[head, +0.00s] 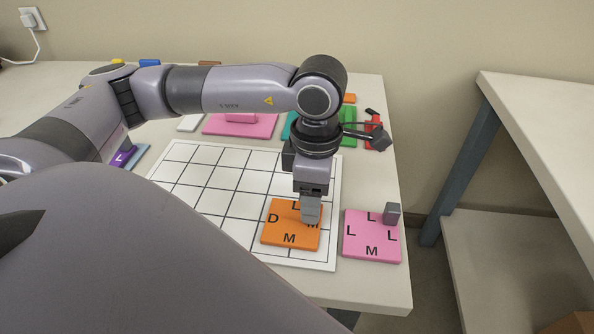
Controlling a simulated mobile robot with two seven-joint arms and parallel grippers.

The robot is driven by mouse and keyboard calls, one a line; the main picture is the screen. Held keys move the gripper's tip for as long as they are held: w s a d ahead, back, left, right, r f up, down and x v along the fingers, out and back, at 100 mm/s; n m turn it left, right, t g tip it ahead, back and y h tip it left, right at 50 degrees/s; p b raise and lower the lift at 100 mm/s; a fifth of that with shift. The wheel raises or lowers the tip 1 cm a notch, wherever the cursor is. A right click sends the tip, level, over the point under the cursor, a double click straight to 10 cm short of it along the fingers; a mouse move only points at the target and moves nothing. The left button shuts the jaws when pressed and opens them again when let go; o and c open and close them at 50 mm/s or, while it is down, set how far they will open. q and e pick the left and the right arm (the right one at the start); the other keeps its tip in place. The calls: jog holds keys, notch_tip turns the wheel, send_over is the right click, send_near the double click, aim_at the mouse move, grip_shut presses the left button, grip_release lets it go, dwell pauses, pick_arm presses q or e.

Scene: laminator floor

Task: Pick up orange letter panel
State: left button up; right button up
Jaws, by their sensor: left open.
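The orange letter panel (282,236) lies at the front right of the white gridded board (216,212), with the letters L, D, M and M along its edges. My left gripper (311,212) points down over the right part of the panel and hides some of it. It is open; I cannot tell whether its fingertips touch the panel. My right gripper is not in view.
A pink letter panel (371,246) lies to the right of the orange one, with a small grey block (393,212) at its upper right corner. Another pink panel (250,130) and a green piece (348,128) lie behind the board. A second table (545,115) stands at the right.

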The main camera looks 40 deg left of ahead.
pick_arm(q)
grip_shut()
notch_tip(320, 180, up, 20)
jog(key=p, duration=0.3)
dwell(0.4)
